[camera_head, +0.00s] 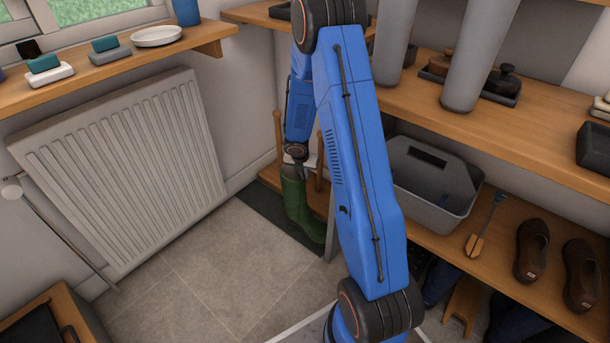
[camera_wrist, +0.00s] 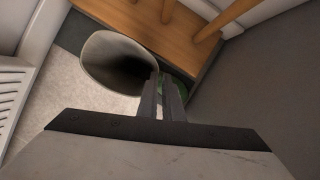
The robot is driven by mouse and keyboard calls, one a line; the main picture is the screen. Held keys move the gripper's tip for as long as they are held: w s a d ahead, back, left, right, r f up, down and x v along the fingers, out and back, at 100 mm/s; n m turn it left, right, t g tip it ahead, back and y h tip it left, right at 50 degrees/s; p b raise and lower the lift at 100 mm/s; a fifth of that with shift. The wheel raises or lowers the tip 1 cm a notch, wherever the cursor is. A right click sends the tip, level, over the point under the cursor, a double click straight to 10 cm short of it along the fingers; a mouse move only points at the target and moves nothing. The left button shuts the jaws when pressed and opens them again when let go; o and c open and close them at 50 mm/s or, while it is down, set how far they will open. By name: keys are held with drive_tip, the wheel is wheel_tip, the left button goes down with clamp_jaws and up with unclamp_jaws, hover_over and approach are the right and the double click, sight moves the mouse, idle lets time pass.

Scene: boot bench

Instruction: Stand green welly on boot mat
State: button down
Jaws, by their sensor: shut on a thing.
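The green welly (camera_head: 298,205) stands upright below my gripper (camera_head: 298,163) in the head view, toe to the lower right. In the wrist view I look into the boot's open top (camera_wrist: 118,65), and my gripper (camera_wrist: 164,92) is shut on its rim. The dark boot mat (camera_head: 262,213) lies on the floor under and around the boot. I cannot tell whether the sole touches the mat or hangs just above it. My arm hides part of the area right of the boot.
A wooden boot rack with upright pegs (camera_head: 277,130) is right behind the boot. A radiator (camera_head: 125,165) is on the left wall. A bench shelf at right holds a grey caddy (camera_head: 435,185), a brush (camera_head: 485,225) and brown shoes (camera_head: 533,250). Floor tiles (camera_head: 205,265) in front are clear.

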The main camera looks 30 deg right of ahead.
idle(0.3)
drive_tip(key=c, duration=1.9)
unclamp_jaws()
drive_tip(key=shift+f, duration=0.1)
drive_tip(key=v, duration=1.2)
